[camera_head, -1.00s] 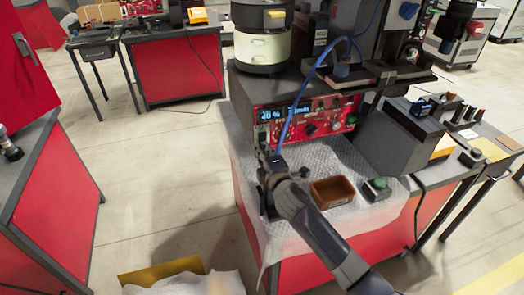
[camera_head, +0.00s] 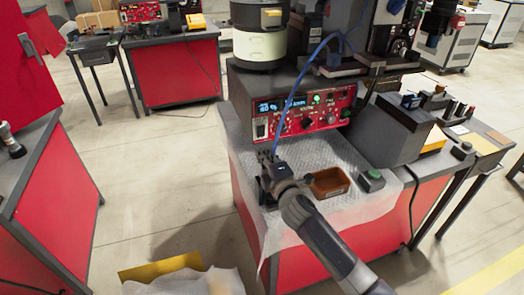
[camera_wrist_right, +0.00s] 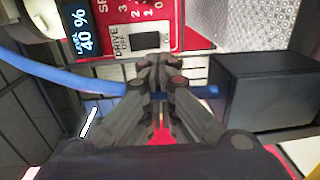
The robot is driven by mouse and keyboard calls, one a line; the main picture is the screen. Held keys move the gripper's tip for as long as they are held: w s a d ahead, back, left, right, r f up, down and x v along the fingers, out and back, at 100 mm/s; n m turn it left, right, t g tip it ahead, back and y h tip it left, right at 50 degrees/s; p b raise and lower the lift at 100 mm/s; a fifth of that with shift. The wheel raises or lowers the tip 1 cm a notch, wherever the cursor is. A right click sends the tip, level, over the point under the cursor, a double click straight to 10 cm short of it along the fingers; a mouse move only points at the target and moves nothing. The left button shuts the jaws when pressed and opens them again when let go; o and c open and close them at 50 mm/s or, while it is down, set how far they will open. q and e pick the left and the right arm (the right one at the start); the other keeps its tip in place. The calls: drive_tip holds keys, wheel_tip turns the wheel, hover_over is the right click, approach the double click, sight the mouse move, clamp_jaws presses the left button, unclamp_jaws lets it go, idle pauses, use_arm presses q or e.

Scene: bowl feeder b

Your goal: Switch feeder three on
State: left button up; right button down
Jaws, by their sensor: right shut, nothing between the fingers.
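The feeder's red control panel (camera_head: 325,118) faces me below the white and black bowl unit (camera_head: 260,35), with a lit display (camera_head: 283,104), knobs and a green-lit button (camera_head: 316,99). A dark drive switch (camera_head: 261,130) sits at the panel's left end. In the right wrist view, the switch (camera_wrist_right: 145,40) is beside the words DRIVE and OFF, and the display (camera_wrist_right: 82,32) reads 40 %. My right gripper (camera_head: 267,157) is shut and empty, just below the switch in the head view. Its fingertips (camera_wrist_right: 160,62) appear close below the switch in the wrist view; contact cannot be told.
A blue cable (camera_head: 285,115) hangs across the panel near my gripper. A brown tray (camera_head: 329,183) and a green-button box (camera_head: 371,180) are on the bubble-wrap-covered bench (camera_head: 345,209). A dark box (camera_wrist_right: 262,92) is right of my fingers in the wrist view. Another red bench (camera_head: 178,70) stands behind.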

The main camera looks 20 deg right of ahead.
drive_tip(key=shift+s+d+f, duration=0.35)
drive_tip(key=shift+s+f, duration=0.25)
drive_tip(key=shift+f, duration=0.25)
use_arm(q)
drive_tip(key=shift+w+d+f+b, duration=0.4)
drive_tip(key=shift+w+f+b, duration=0.25)
drive_tip(key=shift+w+f, duration=0.05)
use_arm(e)
drive_tip(key=shift+s, duration=2.95)
use_arm(q)
drive_tip(key=shift+w, duration=0.2)
use_arm(e)
drive_tip(key=shift+f, duration=0.1)
